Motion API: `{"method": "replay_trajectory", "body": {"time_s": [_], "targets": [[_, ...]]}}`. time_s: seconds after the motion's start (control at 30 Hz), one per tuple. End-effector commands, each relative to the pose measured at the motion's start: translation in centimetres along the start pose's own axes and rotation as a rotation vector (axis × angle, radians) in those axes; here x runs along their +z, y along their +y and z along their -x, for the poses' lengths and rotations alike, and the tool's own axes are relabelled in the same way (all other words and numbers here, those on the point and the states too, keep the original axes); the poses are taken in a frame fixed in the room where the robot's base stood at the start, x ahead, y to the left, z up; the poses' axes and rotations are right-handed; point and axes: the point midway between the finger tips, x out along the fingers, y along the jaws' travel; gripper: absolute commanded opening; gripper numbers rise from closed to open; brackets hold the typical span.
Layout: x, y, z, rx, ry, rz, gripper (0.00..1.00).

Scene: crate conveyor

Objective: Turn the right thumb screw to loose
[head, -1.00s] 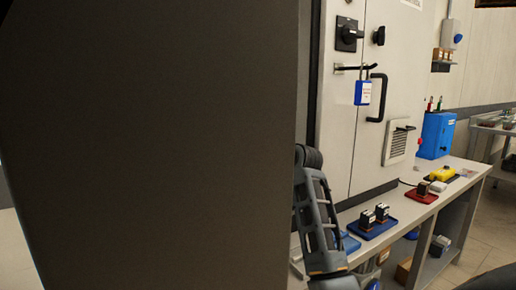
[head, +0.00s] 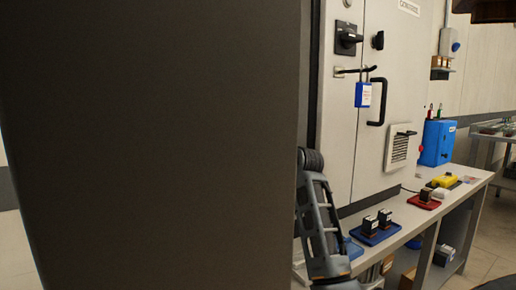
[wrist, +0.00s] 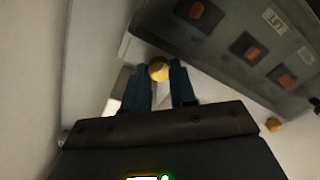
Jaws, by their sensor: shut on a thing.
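In the wrist view, my gripper (wrist: 161,86) has its two dark blue fingers shut on a round yellow thumb screw (wrist: 159,69). The screw sits at the lower edge of a grey panel (wrist: 222,55) with red switches. A second yellow thumb screw (wrist: 274,125) shows apart from the gripper, farther right along the same panel. How far the held screw is turned cannot be told. In the head view my gripper is out of sight, and a large dark surface hides the left side.
The panel's red rockers (wrist: 243,46) lie close to my fingers. In the head view, a grey cabinet (head: 345,120) carries a blue lockout tag (head: 363,95) and a black handle (head: 378,104). A bench (head: 400,226) holds a blue tray (head: 374,234), a red tray (head: 424,203) and a blue box (head: 437,142).

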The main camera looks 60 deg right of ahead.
Motion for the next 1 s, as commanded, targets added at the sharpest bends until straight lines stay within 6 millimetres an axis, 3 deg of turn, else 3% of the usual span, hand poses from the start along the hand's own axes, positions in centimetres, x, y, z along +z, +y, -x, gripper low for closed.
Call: {"method": "replay_trajectory", "body": {"time_s": [0.03, 0.2, 0.23, 0.5, 0.77, 1.0], "targets": [[0.8, -0.4, -0.1, -0.009, -0.015, -0.002, 0.0], [0.8, -0.4, -0.1, -0.008, -0.015, -0.003, 0.0], [0.8, -0.4, -0.1, -0.008, -0.015, -0.003, 0.27], [0.4, -0.2, 0.0, -0.004, -0.007, -0.003, 0.52], [0.2, -0.1, 0.2, -0.002, -0.004, -0.002, 0.52], [0.2, 0.0, 3.3, 0.0, -0.004, -0.003, 0.52]]}}
